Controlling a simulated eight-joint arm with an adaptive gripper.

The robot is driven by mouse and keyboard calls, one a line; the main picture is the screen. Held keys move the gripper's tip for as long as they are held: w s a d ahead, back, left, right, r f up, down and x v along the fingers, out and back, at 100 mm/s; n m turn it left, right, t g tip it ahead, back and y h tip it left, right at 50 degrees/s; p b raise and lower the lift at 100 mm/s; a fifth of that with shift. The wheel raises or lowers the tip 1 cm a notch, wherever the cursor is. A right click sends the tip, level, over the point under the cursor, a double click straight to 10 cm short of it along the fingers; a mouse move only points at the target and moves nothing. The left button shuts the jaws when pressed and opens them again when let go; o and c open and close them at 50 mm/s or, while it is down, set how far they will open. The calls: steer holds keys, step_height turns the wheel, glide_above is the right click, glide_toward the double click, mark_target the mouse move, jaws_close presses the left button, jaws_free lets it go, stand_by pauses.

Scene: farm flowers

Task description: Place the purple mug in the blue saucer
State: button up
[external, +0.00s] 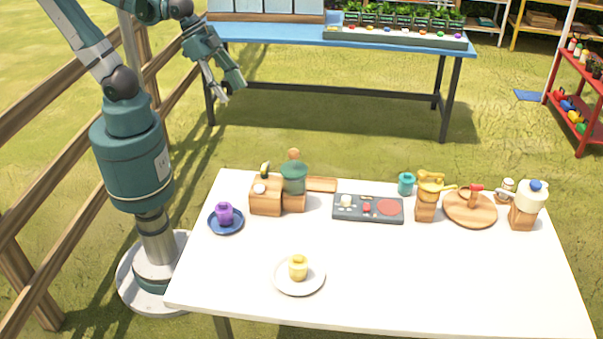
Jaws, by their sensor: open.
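The purple mug (224,213) is upright on the blue saucer (231,230), at the left end of the white table. The saucer's rim shows around the mug's base. My gripper (231,87) is open and empty, raised well above and away from the mug, in front of the blue table in the picture. Nothing is between its fingers that I can see.
A yellow mug (298,267) sits on a white saucer (304,288) near the front. Wooden blocks (266,197), a grey cooktop (368,209), a teal mug (406,184) and a round board (470,210) line the back. The white table's (430,280) front right is clear.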

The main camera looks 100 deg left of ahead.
steer(key=s+a+r+n+t+y, duration=0.1)
steer(key=s+a+r+n, duration=0.1)
steer(key=a, duration=0.3)
steer(key=shift+s+a+r+n, duration=0.2)
steer(key=shift+s+n, duration=0.3)
steer(key=shift+n, duration=0.4)
stand_by(0.5)
